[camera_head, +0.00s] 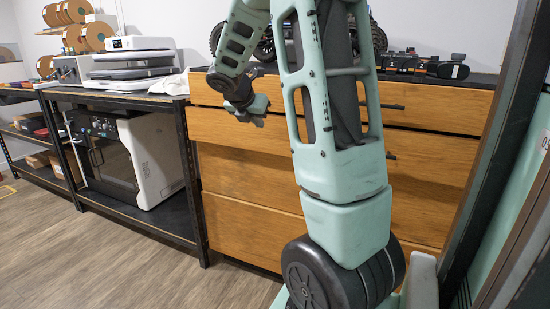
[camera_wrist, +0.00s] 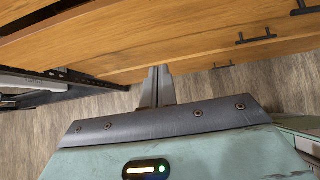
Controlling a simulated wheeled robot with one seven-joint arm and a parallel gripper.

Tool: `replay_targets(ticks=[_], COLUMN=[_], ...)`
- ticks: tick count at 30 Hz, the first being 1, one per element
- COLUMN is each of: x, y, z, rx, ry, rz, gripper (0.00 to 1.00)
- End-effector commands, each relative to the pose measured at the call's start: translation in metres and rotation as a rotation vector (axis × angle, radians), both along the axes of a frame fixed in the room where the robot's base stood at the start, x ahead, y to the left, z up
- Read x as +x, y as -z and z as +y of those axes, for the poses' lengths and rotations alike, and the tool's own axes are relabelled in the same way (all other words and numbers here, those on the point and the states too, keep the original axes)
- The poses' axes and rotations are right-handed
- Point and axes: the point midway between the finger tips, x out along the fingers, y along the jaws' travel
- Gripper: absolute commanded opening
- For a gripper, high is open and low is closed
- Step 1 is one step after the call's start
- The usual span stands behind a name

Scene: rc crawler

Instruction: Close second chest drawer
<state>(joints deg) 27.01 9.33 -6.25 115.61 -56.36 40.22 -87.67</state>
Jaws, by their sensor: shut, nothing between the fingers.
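The wooden chest of drawers (camera_head: 240,180) stands behind my arm, which hides its middle. Its second drawer (camera_head: 225,127) is the wide front below the top one; it seems to stand slightly forward, but how far is unclear. My gripper (camera_head: 258,121) is in front of that drawer's left half. In the wrist view my gripper (camera_wrist: 158,69) is shut and empty, with its fingertips by a wooden drawer front (camera_wrist: 180,55). I cannot tell whether they touch it. Dark bar handles (camera_wrist: 255,38) show at the right of that view.
A black-framed table (camera_head: 195,180) with a white printer (camera_head: 135,65) stands close to the chest's left. An RC crawler (camera_head: 265,45) sits on the chest, partly behind my arm. A dark frame post (camera_head: 495,150) is at right. Floor (camera_head: 120,265) at the front left is clear.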

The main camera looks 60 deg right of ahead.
Motion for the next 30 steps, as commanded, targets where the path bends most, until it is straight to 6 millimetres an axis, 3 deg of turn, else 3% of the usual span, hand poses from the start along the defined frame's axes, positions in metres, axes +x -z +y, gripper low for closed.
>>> replay_targets(ticks=[1,11,24,30], x=[-0.004,-0.010,-0.005,-0.003], y=[0.009,0.018,0.081,0.077], z=[0.002,-0.006,-0.068,-0.096], rx=[-0.008,-0.019,-0.018,-0.019], ry=[0.001,0.007,0.008,0.006], rz=[-0.004,-0.004,-0.005,-0.007], gripper=[0.00,0.00,0.00,0.00])
